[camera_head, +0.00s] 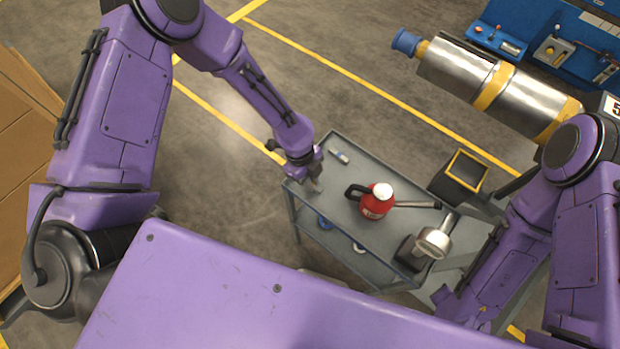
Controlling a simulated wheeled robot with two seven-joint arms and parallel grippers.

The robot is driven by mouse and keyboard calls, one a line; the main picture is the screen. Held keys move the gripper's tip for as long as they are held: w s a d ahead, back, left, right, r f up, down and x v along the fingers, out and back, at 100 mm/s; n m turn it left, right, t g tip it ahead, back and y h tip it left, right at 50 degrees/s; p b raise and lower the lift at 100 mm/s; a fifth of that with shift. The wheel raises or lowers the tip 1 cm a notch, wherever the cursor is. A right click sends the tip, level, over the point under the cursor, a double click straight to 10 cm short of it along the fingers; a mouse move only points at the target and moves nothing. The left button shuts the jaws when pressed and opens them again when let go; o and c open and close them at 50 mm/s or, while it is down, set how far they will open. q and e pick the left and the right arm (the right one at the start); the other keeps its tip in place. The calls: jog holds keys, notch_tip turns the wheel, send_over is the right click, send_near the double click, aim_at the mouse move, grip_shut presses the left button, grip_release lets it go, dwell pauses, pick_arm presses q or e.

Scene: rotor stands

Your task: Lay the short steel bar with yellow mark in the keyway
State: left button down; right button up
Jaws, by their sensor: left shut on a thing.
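My left gripper (316,184) points down over the left end of the grey cart. It is shut on a small grey thing that seems to be the short steel bar; the fingers mostly hide it and no yellow mark can be made out. A bright steel shaft piece (432,242) stands in a dark holder at the cart's right end, apart from the gripper. I cannot make out a keyway on it. My right arm comes in from the right, but its gripper is hidden behind my body.
The grey cart (334,213) carries a red can with a white top (377,201) in its middle and a small blue-grey item (339,157) near its far left edge. A black box with a yellow rim (466,170) and a big steel rotor (495,84) stand beyond.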

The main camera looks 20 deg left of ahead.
pick_arm(q)
jog(key=shift+s+d+p+v, duration=0.1)
jog(key=shift+d+p+v, duration=0.1)
jog(key=shift+p+v, duration=0.55)
jog(key=shift+s+d+p+v, duration=0.1)
jog(key=shift+d+p+v, duration=0.1)
jog(key=shift+p+v, duration=0.6)
jog(key=shift+d+p+v, duration=0.15)
jog(key=shift+p+v, duration=0.3)
jog(key=shift+v, duration=0.5)
jog(key=shift+r, duration=0.1)
jog(key=shift+s, duration=0.1)
